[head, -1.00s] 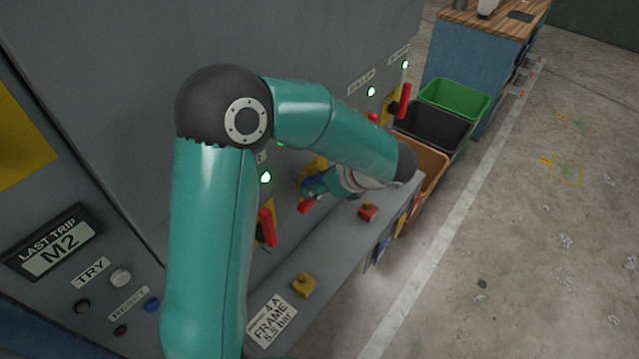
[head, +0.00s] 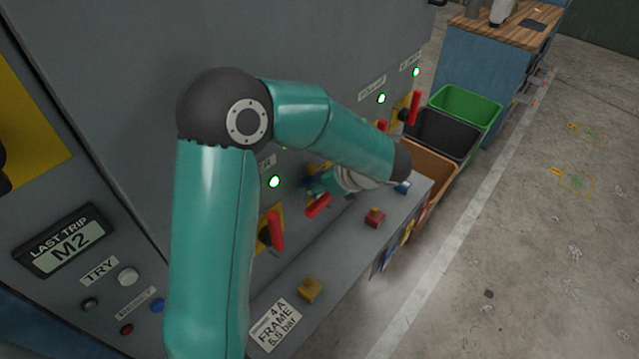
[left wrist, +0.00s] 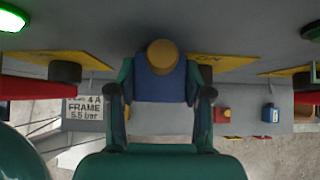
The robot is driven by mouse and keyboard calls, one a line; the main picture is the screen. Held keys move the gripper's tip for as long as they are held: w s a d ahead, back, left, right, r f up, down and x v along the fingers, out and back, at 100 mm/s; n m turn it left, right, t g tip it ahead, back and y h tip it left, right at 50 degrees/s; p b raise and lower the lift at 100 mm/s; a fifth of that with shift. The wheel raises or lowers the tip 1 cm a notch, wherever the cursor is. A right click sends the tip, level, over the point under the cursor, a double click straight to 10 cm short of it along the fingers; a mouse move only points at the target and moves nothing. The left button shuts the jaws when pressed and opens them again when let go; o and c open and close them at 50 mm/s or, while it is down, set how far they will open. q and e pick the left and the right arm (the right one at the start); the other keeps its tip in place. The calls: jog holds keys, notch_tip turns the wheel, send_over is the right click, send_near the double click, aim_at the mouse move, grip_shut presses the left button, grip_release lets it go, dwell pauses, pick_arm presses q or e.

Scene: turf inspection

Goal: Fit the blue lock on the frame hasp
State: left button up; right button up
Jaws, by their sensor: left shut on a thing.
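My left gripper (left wrist: 160,98) is shut on a blue block (left wrist: 158,86), which I take to be the blue lock. A round tan piece shows at its far end. In the head view my left gripper (head: 322,184) is beside the grey panel, partly hidden by my own forearm. A yellow plate (left wrist: 225,61) on the panel is just beyond the held block; the hasp itself is hidden, and I cannot tell whether the block touches it. A placard reading "4 A FRAME" (head: 275,325) is on the ledge. My right gripper is out of view.
On the grey ledge (head: 345,250) stand a yellow block (head: 310,290), a red block (head: 375,217) and another small blue block (head: 403,187). Red levers (head: 276,232) stick out from the panel.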

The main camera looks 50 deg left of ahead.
pick_arm(q)
jog(key=shift+a, duration=0.15)
jog(key=o, duration=1.4)
jog(key=shift+o, duration=0.2)
jog(key=s+v, duration=0.1)
jog(key=v, duration=1)
jog(key=shift+w+d+r, duration=0.3)
jog(key=shift+w+r, duration=0.05)
jog(key=shift+w, duration=0.15)
